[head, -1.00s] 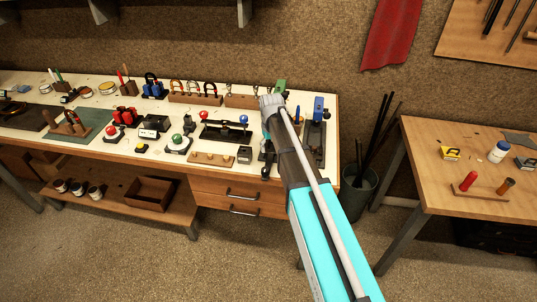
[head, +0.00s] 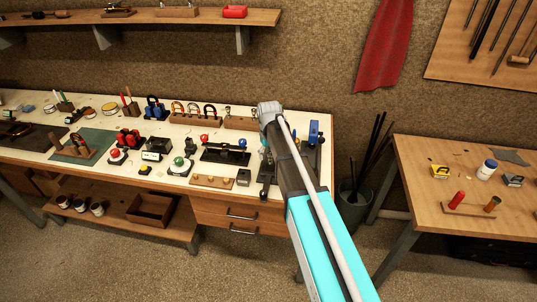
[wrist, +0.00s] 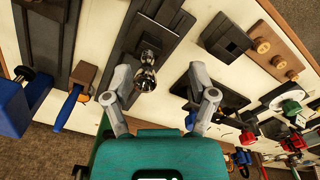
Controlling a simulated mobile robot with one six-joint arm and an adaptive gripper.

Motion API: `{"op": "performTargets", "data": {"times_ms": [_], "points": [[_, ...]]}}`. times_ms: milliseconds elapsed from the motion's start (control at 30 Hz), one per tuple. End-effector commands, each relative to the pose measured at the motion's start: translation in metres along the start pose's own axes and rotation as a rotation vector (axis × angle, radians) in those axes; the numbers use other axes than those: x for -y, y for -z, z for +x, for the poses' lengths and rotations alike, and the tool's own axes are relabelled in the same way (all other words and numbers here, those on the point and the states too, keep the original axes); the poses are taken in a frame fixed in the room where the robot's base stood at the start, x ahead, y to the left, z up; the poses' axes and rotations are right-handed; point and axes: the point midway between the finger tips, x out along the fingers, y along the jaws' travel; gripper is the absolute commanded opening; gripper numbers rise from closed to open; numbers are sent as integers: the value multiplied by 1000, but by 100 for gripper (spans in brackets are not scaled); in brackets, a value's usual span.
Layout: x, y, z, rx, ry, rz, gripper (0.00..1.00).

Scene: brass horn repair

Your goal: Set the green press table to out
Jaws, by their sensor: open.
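In the wrist view a dark slide rail with a block and a shiny round knob (wrist: 148,75) lies under my gripper (wrist: 160,96); it appears to be the press table. The knob shows between my two fingertips, with room on both sides, and nothing is held. My gripper is open. In the head view my gripper (head: 270,112) is over the right end of the long bench, and my arm covers most of this rail.
A blue press (head: 314,135) stands to the right of my gripper; it also shows in the wrist view (wrist: 14,108). A black box (head: 243,178) and a wooden strip with knobs (head: 213,182) sit left along the front edge.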

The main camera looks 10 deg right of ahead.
Motion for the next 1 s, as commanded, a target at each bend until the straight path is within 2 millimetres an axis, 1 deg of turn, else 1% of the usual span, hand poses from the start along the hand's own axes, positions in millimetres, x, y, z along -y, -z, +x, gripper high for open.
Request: {"op": "performTargets", "data": {"times_ms": [33,100,767,800,1000], "points": [[0,0,-9,0,0,0,74],[0,0,-14,0,0,0,74],[0,0,-65,0,0,0,74],[0,-9,-58,0,0,6,74],[0,-36,-52,0,0,38,74]]}}
